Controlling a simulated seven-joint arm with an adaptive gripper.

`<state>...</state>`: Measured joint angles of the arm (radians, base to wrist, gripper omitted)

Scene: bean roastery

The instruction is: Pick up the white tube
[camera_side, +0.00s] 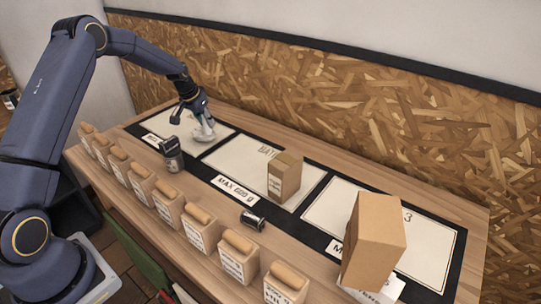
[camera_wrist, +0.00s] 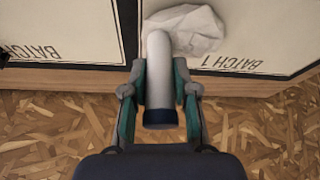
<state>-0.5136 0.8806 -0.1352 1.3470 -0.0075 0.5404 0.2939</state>
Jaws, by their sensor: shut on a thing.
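The white tube (camera_wrist: 159,75) is upright in the wrist picture, with a dark band or cap at its near end. My gripper (camera_wrist: 160,88) has its green-lined fingers on both sides of the tube and is shut on it. The tube's far end lies beside a crumpled white bag or paper (camera_wrist: 196,29); I cannot tell whether they touch. In the side view my gripper is low over the left panel, near a small white shape (camera_side: 204,132). The tube itself is hard to make out there.
A dark canister (camera_side: 171,155) stands just in front of my gripper. A small carton (camera_side: 284,176) sits on the middle panel and a larger carton (camera_side: 372,240) at the right. Several labelled wooden blocks (camera_side: 203,228) line the front edge. A dark small object (camera_side: 252,220) lies between.

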